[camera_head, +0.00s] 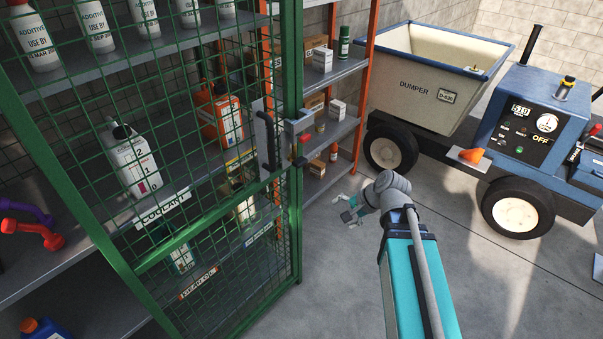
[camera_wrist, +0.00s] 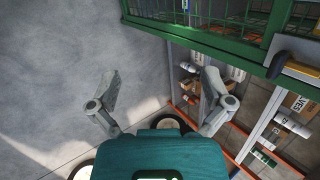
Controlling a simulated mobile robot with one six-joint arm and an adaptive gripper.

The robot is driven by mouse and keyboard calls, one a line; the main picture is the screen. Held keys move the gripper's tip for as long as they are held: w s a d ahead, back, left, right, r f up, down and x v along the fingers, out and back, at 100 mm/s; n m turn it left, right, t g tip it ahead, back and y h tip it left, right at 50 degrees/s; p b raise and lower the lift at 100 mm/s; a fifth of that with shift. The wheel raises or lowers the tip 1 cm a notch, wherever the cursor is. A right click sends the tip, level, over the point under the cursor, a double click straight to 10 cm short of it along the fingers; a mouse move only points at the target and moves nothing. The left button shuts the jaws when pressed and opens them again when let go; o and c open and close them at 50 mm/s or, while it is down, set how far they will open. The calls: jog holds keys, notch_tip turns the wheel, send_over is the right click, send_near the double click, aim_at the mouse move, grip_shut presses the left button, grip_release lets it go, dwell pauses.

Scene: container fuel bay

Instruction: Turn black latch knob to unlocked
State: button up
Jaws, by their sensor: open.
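The green mesh cage door (camera_head: 297,215) stands in the left half of the head view. Its edge carries a grey latch box (camera_head: 298,126) with a small red part (camera_head: 304,138), and a long black handle (camera_head: 267,140) sits beside it. A small dark piece (camera_head: 300,162) just below the box may be the black latch knob; it is too small to tell its setting. My gripper (camera_head: 352,211) is low and right of the latch, apart from it. In the wrist view my gripper (camera_wrist: 160,95) has its fingers spread, with nothing between them. The green door frame (camera_wrist: 200,38) passes above them.
Behind the mesh are shelves with white bottles (camera_head: 135,158) and an orange container (camera_head: 219,112). An orange-framed rack (camera_head: 368,70) with boxes stands behind the door edge. A blue and cream dumper (camera_head: 430,88) is parked at the right. Grey floor (camera_head: 335,290) lies open between.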

jog(key=w+a+m+t+y+b, duration=0.3)
jog(key=w+a+m+y+b, duration=0.15)
jog(key=w+m+b, duration=0.2)
jog(key=m+t+y+b, duration=0.3)
jog(key=m+t+b, duration=0.2)
jog(key=m, duration=0.6)
send_near(304, 164)
jog(key=shift+v, duration=1.15)
jog(key=shift+w+f, duration=0.1)
jog(key=shift+f, duration=0.05)
jog(key=x, duration=1.3)
jog(key=shift+w+a, duration=0.15)
jog(key=shift+a, duration=0.2)
jog(key=c, duration=1)
jog(key=shift+c, duration=0.2)
